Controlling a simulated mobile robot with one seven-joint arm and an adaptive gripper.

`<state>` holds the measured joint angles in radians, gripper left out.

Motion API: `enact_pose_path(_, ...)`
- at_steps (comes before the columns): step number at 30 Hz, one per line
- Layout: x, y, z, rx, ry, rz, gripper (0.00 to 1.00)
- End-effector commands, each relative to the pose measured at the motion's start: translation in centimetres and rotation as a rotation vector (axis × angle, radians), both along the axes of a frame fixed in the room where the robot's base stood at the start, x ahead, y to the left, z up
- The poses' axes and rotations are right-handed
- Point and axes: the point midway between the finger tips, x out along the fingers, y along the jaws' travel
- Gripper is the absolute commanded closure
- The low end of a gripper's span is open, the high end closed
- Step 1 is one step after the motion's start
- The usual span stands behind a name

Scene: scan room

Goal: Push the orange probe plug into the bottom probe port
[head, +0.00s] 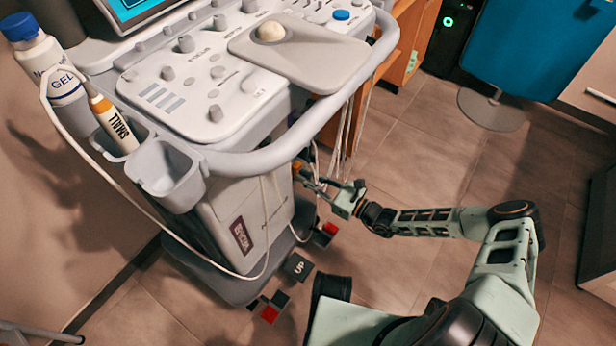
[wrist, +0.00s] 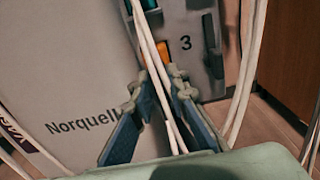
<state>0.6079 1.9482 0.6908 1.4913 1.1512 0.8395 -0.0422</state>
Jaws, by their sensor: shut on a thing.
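The orange probe plug (wrist: 163,51) is between my fingertips and the grey port panel (wrist: 202,22) in the wrist view. My gripper (wrist: 158,84) is shut on it, and white cables run over it and between the fingers. A "3" is printed on the panel just right of the plug. The port opening is hidden, so I cannot tell whether the plug is inside it. In the head view, my gripper (head: 312,181) is at the cart's right side, below the handle, with a small bit of the orange plug (head: 297,167) showing.
A teal plug (wrist: 148,4) is above the orange one. Loose white cables (wrist: 247,70) hang on the right of the panel. The cart's handle rail (head: 300,135) curves above my gripper. Pedals, one marked UP (head: 298,267), are below. Tiled floor (head: 400,260) is open to the right.

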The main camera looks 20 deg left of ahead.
Motion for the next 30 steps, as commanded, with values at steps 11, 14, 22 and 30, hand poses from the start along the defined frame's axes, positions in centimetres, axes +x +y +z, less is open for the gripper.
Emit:
enact_pose_path(11,0.2,0.5,0.0,0.001,0.000,0.000,1.00)
enact_pose_path(14,0.2,0.6,0.0,0.002,-0.001,0.000,1.00)
enact_pose_path(22,0.4,1.0,0.1,0.002,-0.002,0.000,1.00)
enact_pose_path(30,0.4,1.2,0.1,0.001,0.000,0.000,1.00)
